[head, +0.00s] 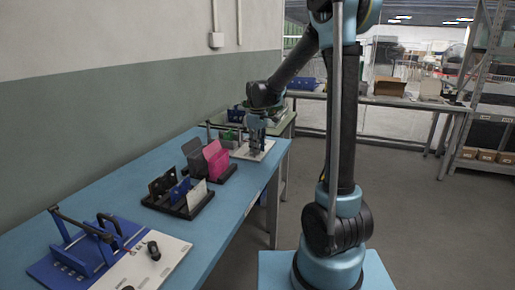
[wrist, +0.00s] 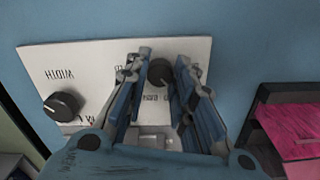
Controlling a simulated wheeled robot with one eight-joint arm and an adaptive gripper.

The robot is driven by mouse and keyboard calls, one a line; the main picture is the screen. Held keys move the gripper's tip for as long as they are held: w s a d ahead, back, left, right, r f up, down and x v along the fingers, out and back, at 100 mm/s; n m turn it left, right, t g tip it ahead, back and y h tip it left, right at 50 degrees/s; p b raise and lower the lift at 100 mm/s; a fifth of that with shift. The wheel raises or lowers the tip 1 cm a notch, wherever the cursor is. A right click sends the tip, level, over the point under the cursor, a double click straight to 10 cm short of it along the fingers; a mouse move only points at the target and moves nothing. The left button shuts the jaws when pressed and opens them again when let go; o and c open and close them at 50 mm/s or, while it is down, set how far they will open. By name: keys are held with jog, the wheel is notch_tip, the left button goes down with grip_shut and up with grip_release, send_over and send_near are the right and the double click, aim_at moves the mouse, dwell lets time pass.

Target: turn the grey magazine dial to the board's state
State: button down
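A white panel (wrist: 95,55) lies on the blue table; it also shows at the table's far end in the head view (head: 239,154). It carries a dark grey round dial (wrist: 161,72) and a second dark dial (wrist: 60,106) at its left, near the printed word WIDTH. My gripper (wrist: 162,62) points down over the panel, its fingers apart on either side of the first dial. I cannot tell whether they touch it. The lettering by this dial is partly hidden by the fingers. In the head view my gripper (head: 256,150) hides the dials.
A black rack (head: 225,174) with a grey and a pink upright piece (head: 217,160) stands beside the panel. A second rack (head: 180,208) holds blue, black and white pieces. A blue fixture (head: 75,262) and a white panel with a black knob (head: 153,250) are at the near end.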

jog(key=shift+m, duration=0.6)
jog(key=c, duration=1.3)
grip_release()
jog(key=shift+c, duration=0.2)
jog(key=shift+r, duration=0.1)
notch_tip(320, 180, up, 12)
jog(key=shift+w, duration=0.1)
